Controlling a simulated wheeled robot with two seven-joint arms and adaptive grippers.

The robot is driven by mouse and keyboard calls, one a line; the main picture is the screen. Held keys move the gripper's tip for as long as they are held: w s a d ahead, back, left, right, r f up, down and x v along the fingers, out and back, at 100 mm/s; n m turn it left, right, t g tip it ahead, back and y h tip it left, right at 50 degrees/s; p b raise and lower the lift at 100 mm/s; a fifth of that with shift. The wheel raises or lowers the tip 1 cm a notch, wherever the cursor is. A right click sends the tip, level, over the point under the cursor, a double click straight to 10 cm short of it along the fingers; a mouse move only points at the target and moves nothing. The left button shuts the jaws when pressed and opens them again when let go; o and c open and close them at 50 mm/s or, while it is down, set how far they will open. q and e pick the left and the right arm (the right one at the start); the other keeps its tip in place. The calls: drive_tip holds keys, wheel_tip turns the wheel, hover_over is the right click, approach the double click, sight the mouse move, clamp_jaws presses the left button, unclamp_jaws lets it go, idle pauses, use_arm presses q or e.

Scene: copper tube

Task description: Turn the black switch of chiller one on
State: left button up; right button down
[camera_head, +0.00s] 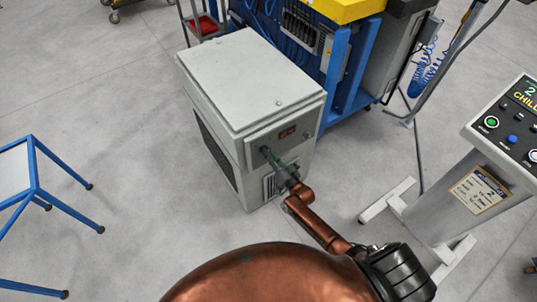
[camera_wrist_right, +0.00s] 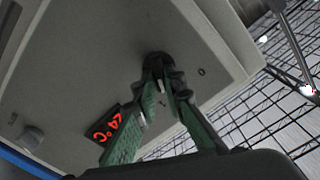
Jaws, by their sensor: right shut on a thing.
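The chiller (camera_head: 235,75) is a light grey box in the middle of the head view. Its front panel, with a red-lit display (camera_head: 288,132), faces my right arm. My right gripper (camera_head: 268,155) is at the left part of this panel. In the right wrist view, the green fingers of the right gripper (camera_wrist_right: 166,82) are closed on the black switch (camera_wrist_right: 154,60). The fingers hide part of the switch, so its exact angle is hard to tell. A "0" mark (camera_wrist_right: 201,72) is on the panel beside it. My left gripper is not in view.
A grey console (camera_head: 508,120) with buttons and a "2 CHILL" label stands at the right. A blue-framed machine (camera_head: 345,70) is close behind the chiller. A blue-legged stool (camera_head: 35,180) is at the left. The floor (camera_head: 120,110) between stool and chiller is clear.

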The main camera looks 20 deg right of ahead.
drive_tip(key=shift+f+m, duration=0.1)
drive_tip(key=shift+m, duration=1.4)
drive_tip(key=shift+d, duration=0.1)
drive_tip(key=c, duration=2)
unclamp_jaws()
drive_tip(key=s, duration=0.4)
drive_tip(key=s+d, duration=0.1)
drive_tip(key=s, duration=0.3)
drive_tip(key=s+d, duration=0.1)
drive_tip(key=s, duration=0.3)
